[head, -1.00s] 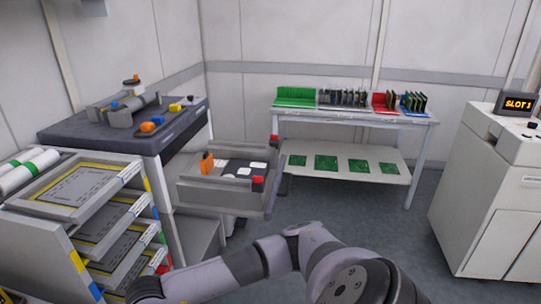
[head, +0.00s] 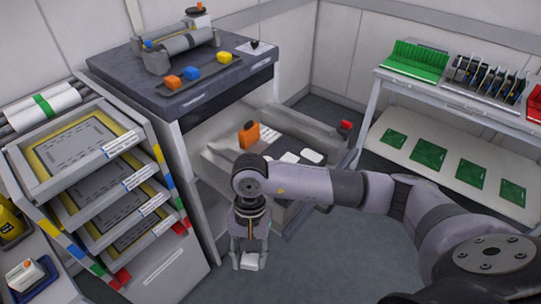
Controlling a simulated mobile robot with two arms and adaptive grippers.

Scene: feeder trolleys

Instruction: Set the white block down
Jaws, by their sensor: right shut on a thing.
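My right gripper (head: 249,257) reaches in from the right and points down, at the lower middle of the head view. It is shut on a white block (head: 249,262), which shows low between the fingers. The block appears in front of the open drawer (head: 218,154), with grey floor behind it. I cannot tell how high the block is. My wrist and forearm hide part of the drawer. My left gripper is not in view.
The drawer holds an orange item (head: 248,135) and flat white pieces (head: 312,156). A dark-topped bench (head: 190,85) with coloured blocks stands behind. A rack of trays (head: 85,150) is at left. A table with green boards (head: 430,152) is at right. Floor is open between.

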